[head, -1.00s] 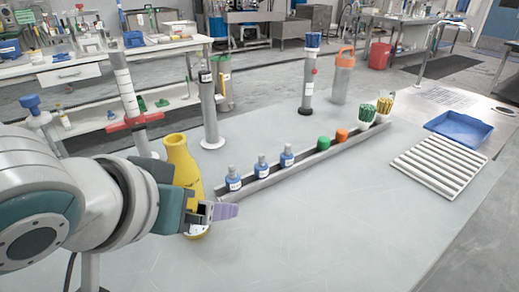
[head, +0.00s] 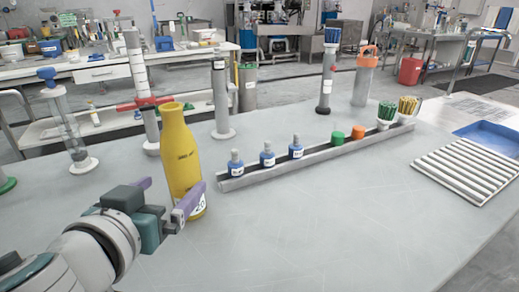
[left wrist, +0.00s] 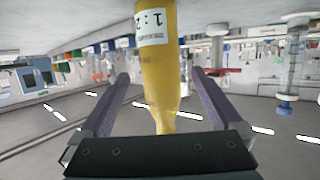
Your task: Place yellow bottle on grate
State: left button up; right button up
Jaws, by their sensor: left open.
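The yellow bottle (head: 180,150) stands upright on the table, with a white label near its base. My left gripper (head: 168,190) is open, low on the near side of the bottle, with one finger to its left and the other overlapping its lower right. In the left wrist view the bottle (left wrist: 158,75) appears upside down between the two spread purple fingers (left wrist: 157,90). I cannot tell how deep it sits between them. The grate (head: 470,170), a white slatted rack, lies at the right of the table with nothing on it. My right gripper is not in view.
A grey rail (head: 318,158) right of the bottle holds several small blue bottles, a green and an orange cap, and cups of green and yellow sticks. Tall cylinders stand behind. A blue tray (head: 490,137) lies beyond the grate. The table's front middle is clear.

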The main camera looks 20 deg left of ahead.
aim_at(184, 175)
pick_arm(q)
jog(key=x, duration=0.6)
jog(key=shift+w+f, duration=0.1)
jog(key=shift+w, duration=0.15)
jog(key=shift+c, duration=0.2)
grip_shut()
dwell(0.4)
